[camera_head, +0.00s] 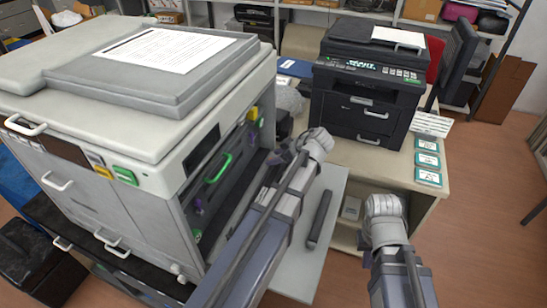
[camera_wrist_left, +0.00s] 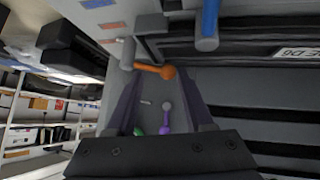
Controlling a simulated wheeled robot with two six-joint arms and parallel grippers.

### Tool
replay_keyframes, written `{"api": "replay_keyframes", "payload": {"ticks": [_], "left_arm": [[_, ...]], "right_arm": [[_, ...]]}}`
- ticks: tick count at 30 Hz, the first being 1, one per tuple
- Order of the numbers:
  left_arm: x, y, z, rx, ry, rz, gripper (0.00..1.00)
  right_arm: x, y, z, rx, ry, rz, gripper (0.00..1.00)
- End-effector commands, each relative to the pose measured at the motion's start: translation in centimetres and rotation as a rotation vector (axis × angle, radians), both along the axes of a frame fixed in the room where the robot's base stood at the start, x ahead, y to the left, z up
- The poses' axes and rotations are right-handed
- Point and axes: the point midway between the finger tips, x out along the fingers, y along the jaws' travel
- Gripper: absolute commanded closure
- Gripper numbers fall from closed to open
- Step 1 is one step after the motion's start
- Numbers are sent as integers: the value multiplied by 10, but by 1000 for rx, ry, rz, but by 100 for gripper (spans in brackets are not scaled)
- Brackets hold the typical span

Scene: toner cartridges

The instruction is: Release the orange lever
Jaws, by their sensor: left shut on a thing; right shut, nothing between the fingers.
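The orange lever (camera_wrist_left: 156,70) shows in the left wrist view, crossing between the fingertips of my left gripper (camera_wrist_left: 154,76). My left gripper is shut on it; the exact contact is partly hidden. In the head view my left gripper (camera_head: 280,161) reaches into the open side of the large light grey printer (camera_head: 172,135). The orange lever cannot be made out there. My right arm's rounded wrist (camera_head: 385,213) is over the floor by the table's front edge, and its gripper fingers are hidden.
A black printer (camera_head: 367,90) stands on the beige table (camera_head: 335,150).

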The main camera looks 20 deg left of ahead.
Motion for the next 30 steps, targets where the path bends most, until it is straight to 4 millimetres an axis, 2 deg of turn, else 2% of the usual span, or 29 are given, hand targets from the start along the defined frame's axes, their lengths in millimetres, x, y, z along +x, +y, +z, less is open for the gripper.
{"api": "replay_keyframes", "payload": {"ticks": [1,6,15,24,30], "left_arm": [[2,-1,0,-3,-4,-5,54],[1,0,0,-2,-4,-2,37],[-2,-2,5,0,-1,1,37],[-11,-33,39,-1,-1,-2,37],[-15,-49,52,-1,-2,-1,37]], "right_arm": [[0,0,0,0,0,0,100],[0,0,0,0,0,0,100],[0,0,5,0,0,0,100],[0,0,39,0,0,0,100],[0,0,52,0,0,0,100]]}}
